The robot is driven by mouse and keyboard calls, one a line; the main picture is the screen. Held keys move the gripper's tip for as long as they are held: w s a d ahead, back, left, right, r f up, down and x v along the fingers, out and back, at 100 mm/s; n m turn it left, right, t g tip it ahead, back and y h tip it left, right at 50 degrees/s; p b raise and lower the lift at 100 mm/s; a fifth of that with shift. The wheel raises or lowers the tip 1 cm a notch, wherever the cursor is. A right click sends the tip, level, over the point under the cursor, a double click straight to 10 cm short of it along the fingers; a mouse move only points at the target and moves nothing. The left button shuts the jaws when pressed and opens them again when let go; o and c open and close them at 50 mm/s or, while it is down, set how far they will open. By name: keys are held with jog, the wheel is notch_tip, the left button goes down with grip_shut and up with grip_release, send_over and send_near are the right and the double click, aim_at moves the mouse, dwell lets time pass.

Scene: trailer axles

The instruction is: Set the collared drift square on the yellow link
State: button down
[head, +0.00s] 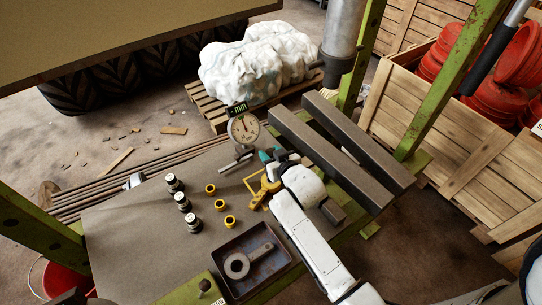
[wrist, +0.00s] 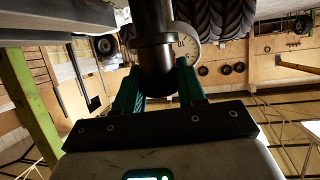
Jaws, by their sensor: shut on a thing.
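My gripper (head: 268,157) has teal fingers and is over the grey bench top, beside the dial gauge. In the wrist view the fingers (wrist: 158,92) are shut on a dark cylinder with a raised collar, the collared drift (wrist: 154,45). The drift's upper end runs out of that view. In the head view a grey rod, seemingly the drift (head: 236,162), sticks out left of the fingers and looks tilted. The yellow link (head: 265,189) lies on the bench just in front of the gripper, partly beside my white wrist. I see no contact between drift and link; the height between them is unclear.
A dial gauge (head: 243,128) stands close behind the gripper. Dark fittings (head: 183,202) and small yellow bushings (head: 220,205) stand to the left. A dark tray (head: 252,262) holds a ringed part in front. Two long grey beams (head: 340,150) lie to the right.

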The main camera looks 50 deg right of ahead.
jog(key=shift+a+r, duration=0.1)
jog(key=shift+f+b, duration=2.5)
jog(key=shift+f, duration=0.2)
jog(key=shift+f, duration=0.3)
jog(key=c, duration=0.6)
grip_release()
jog(key=shift+s+f, duration=0.1)
jog(key=shift+f, duration=0.05)
jog(key=v, duration=1)
jog(key=shift+s+a+b, duration=0.15)
jog(key=shift+s+b, duration=0.2)
